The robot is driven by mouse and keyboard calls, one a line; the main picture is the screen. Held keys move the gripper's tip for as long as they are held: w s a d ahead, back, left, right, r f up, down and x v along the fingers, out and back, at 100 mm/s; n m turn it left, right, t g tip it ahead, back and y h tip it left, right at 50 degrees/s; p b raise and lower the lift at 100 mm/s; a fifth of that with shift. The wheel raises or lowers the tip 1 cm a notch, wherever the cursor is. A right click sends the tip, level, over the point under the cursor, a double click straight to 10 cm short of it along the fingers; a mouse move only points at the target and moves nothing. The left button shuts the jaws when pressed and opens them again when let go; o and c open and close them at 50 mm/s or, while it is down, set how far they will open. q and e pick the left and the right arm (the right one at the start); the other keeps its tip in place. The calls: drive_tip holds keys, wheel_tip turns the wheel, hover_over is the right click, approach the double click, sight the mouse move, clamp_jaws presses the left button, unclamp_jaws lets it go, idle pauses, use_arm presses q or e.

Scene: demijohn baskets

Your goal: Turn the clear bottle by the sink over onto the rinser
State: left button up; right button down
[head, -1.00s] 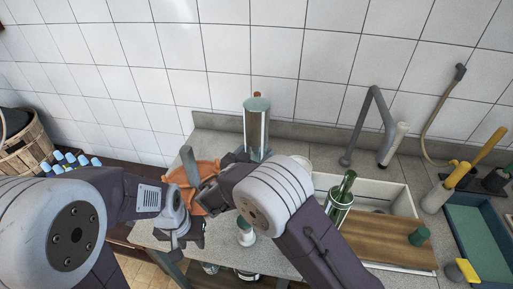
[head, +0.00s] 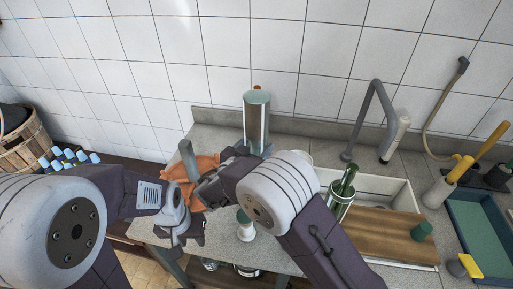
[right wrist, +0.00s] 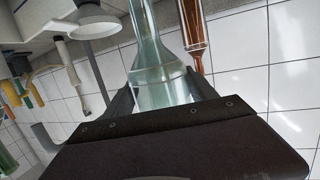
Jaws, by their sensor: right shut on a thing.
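The clear bottle (head: 256,122) is upside down in the head view, its round base on top. My right gripper (head: 246,153) is shut on it, and the right wrist view shows the bottle (right wrist: 150,60) between the fingers, with the neck toward the counter. A white round dish on a stem, perhaps the rinser (right wrist: 95,27), stands beside the neck in the right wrist view, apart from it. In the head view my right arm mostly hides a white round thing (head: 301,157). My left gripper (head: 192,238) is low at the counter's left front; its jaw opening is unclear.
A brown bottle (right wrist: 195,30) stands close behind the clear one. An orange cloth (head: 205,165) lies by my left arm. A green bottle (head: 345,183) stands at the sink, with a tap (head: 377,110) behind and a wooden board (head: 385,235) in front. A wooden basket (head: 22,145) is far left.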

drive_tip(key=shift+r, duration=0.1)
idle(0.5)
drive_tip(key=shift+b, duration=0.95)
drive_tip(key=shift+b, duration=1)
drive_tip(key=shift+f+b, duration=1.9)
drive_tip(key=shift+b, duration=1.1)
